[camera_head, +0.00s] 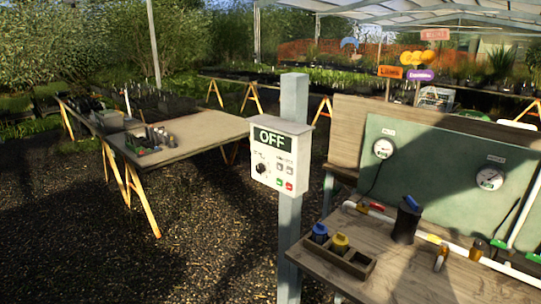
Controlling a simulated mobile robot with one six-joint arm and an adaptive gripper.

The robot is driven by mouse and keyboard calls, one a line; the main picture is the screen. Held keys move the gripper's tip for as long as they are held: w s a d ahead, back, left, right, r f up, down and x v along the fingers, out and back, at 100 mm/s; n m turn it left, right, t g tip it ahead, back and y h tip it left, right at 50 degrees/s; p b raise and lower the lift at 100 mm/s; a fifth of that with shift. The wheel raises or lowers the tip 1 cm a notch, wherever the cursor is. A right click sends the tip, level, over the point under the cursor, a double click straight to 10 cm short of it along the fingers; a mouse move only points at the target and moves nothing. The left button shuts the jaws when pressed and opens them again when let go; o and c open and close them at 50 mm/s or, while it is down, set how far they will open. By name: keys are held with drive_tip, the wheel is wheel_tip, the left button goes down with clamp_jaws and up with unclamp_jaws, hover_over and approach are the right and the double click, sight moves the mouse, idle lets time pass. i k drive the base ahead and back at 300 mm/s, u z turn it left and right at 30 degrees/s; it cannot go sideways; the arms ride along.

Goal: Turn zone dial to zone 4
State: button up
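A white control box (281,158) is mounted on a grey-blue post (290,235) near the middle of the view. Its dark green display (272,138) reads OFF. A small black dial (261,168) sits on the lower left of the box face. Its pointer and zone marks are too small to read. To its right are small grey buttons, with a green button (279,182) and a red button (289,186) below. My gripper is not in view.
A wooden bench (345,285) at the right holds a tray (330,259) with blue and yellow-topped items, a dark container (405,222) and a white pipe. A green board (450,165) with two gauges stands behind. A trestle table (205,130) is at the left. Gravel before the post is clear.

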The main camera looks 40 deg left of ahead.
sight(259, 168)
drive_tip(key=u, duration=1.45)
drive_tip(key=k, duration=0.95)
drive_tip(key=i, duration=0.8)
